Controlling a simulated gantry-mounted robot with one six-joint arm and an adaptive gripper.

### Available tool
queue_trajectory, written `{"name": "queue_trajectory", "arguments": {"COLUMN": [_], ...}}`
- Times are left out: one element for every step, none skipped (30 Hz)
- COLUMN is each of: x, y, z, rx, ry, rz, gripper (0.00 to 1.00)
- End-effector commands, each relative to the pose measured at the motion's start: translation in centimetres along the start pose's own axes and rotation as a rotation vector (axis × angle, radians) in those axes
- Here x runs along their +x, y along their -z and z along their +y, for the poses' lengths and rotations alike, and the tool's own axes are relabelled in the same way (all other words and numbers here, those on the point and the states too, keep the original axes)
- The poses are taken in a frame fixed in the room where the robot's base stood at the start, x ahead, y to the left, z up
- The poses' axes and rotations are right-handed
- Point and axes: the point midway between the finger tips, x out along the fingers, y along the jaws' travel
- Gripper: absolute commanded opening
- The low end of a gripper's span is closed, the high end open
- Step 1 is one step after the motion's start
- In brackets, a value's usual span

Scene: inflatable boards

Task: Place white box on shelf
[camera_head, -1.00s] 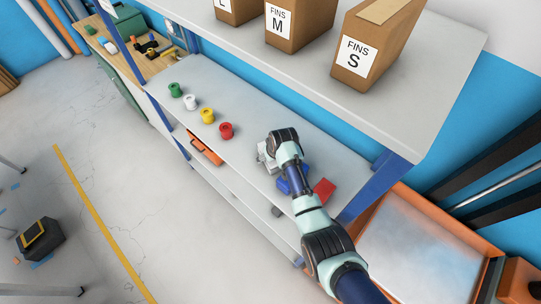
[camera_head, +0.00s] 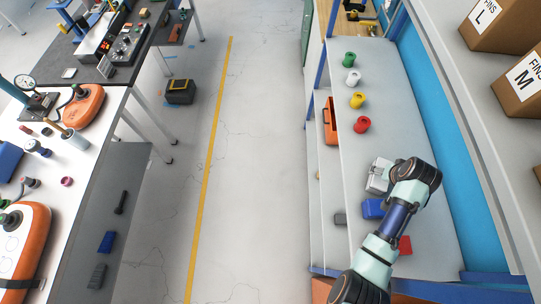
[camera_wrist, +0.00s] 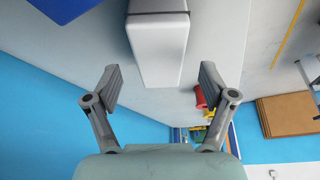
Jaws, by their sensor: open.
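The white box (camera_wrist: 158,45) shows at the top centre of the wrist view, its near end facing me. My gripper (camera_wrist: 160,82) is open, one finger on each side of the box's near end, with a visible gap on both sides. Nothing is clasped. In the head view a pale grey-white shape (camera_head: 377,176) sits on the shelf beside my wrist; I cannot tell there how much is box and how much gripper. The shelf (camera_head: 345,130) is a long light-grey board.
A blue box (camera_head: 372,209) and a red box (camera_head: 405,245) lie near my arm. Red (camera_head: 362,125), yellow (camera_head: 358,100), white (camera_head: 353,77) and green (camera_head: 348,58) spools line the shelf. An upper shelf (camera_head: 460,95) holds cardboard boxes (camera_head: 495,25). A workbench (camera_head: 90,150) stands left.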

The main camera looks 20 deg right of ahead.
Motion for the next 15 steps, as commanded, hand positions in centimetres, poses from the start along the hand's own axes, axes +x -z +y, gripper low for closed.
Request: {"name": "queue_trajectory", "arguments": {"x": [-0.1,-0.3,-0.8,-1.3,-2.1,-3.6,-5.1,-6.8,-9.4,-11.5,-13.7,-16.7,-18.9,-21.0,-23.7], "y": [0.1,0.3,0.5,0.8,1.0,1.2,1.1,0.8,0.0,-0.9,-2.0,-3.6,-5.0,-6.3,-8.2], "z": [-0.5,-1.1,-2.5,-4.0,-6.0,-9.6,-12.7,-15.8,-19.9,-22.8,-25.4,-28.5,-30.5,-32.1,-33.9], "rx": [-0.007,-0.016,-0.035,-0.055,-0.083,-0.130,-0.170,-0.211,-0.264,-0.301,-0.336,-0.378,-0.405,-0.431,-0.459], "ry": [0.002,0.004,0.010,0.017,0.026,0.045,0.065,0.089,0.124,0.153,0.185,0.230,0.266,0.300,0.345], "rz": [0.006,0.015,0.033,0.052,0.080,0.128,0.171,0.216,0.278,0.324,0.369,0.427,0.467,0.504,0.549], "gripper": [0.83,0.83,0.83,0.83,0.83,0.83,0.83,0.83,0.83,0.83,0.83,0.83,0.83,0.83,0.83]}}
